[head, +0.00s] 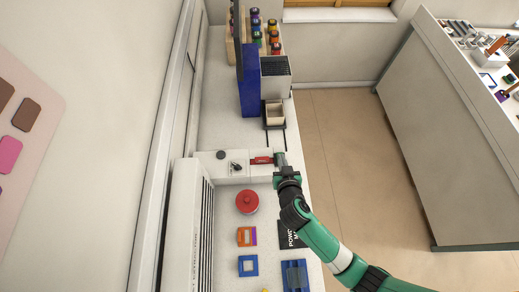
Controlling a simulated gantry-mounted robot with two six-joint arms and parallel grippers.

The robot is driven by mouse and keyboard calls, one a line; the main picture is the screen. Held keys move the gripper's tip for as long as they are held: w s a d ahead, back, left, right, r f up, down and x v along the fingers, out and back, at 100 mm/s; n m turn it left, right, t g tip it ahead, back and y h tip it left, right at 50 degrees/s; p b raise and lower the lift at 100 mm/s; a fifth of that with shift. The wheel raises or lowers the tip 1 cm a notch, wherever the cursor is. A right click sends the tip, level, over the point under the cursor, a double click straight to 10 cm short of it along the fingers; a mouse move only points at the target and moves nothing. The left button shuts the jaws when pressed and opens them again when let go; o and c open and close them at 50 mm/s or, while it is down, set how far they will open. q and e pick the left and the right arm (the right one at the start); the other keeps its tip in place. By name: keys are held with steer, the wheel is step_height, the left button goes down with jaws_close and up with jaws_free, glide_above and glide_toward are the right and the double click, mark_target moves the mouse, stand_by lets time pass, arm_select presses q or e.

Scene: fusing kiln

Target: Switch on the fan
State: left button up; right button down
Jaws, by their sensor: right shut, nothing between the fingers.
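A white control box (208,168) stands across the bench. On its top are a round black knob (220,155), a small black switch or lever (236,167) and a red part (262,160) at its right end. My right gripper (280,158) is shut and empty at the right end of the box, close beside the red part; I cannot tell whether it touches it. A long white housing with dark slots (190,235) runs along the wall; I cannot tell for sure whether it is the fan. My left gripper is not in view.
On the bench nearer me are a red round lid (247,202), an orange frame (246,237), a blue frame (248,265) and a blue tray (294,275). Beyond the box stand a blue panel (249,85) and coloured jars (256,22). Open floor (345,170) lies right.

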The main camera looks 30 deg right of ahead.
steer(key=s+f, duration=0.2)
steer(key=s, duration=0.1)
steer(key=shift+f, duration=0.35)
steer(key=shift+d, duration=0.1)
steer(key=b+x, duration=0.5)
steer(key=x, duration=0.5)
steer(key=shift+f, duration=0.2)
steer(key=f, duration=0.1)
steer(key=f+b, duration=0.1)
steer(key=shift+w+f, duration=0.2)
steer(key=shift+f, duration=0.2)
steer(key=shift+w+d+f, duration=0.1)
steer(key=shift+f, duration=0.45)
